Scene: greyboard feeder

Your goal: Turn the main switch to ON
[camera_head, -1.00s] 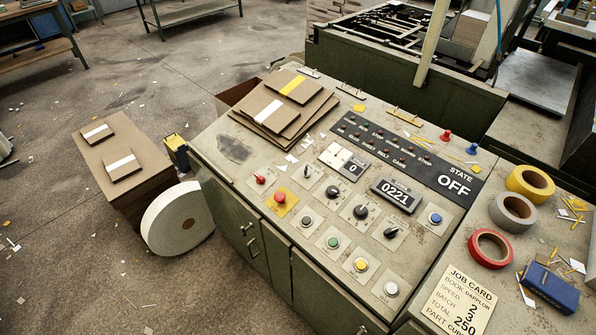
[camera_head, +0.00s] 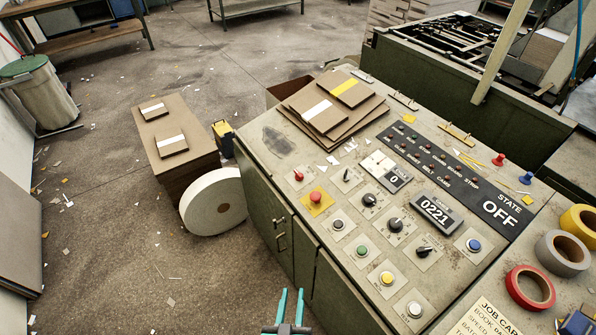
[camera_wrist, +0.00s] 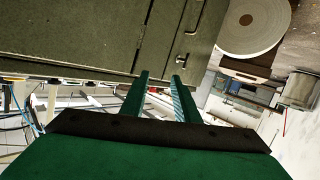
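The control panel (camera_head: 262,170) carries several knobs and buttons, whose small labels I cannot read. A small red switch (camera_head: 298,176) is at its upper left, beside a red button on a yellow plate (camera_head: 317,197). Black rotary knobs (camera_head: 395,225) sit near the middle. The state display (camera_head: 502,212) reads OFF. I cannot tell by label which control is the main switch. My gripper (camera_head: 291,293) is at the bottom edge of the head view, in front of the cabinet and away from the controls. Its teal fingers are apart and empty; they also show in the wrist view (camera_wrist: 160,78).
Stacked greyboards (camera_head: 335,105) lie on the panel's far left corner. A white roll (camera_head: 196,204) and a board stack (camera_head: 185,165) stand on the floor to the left. Tape rolls (camera_head: 530,287) lie at the right. Cabinet handles (camera_wrist: 187,45) show close by in the wrist view.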

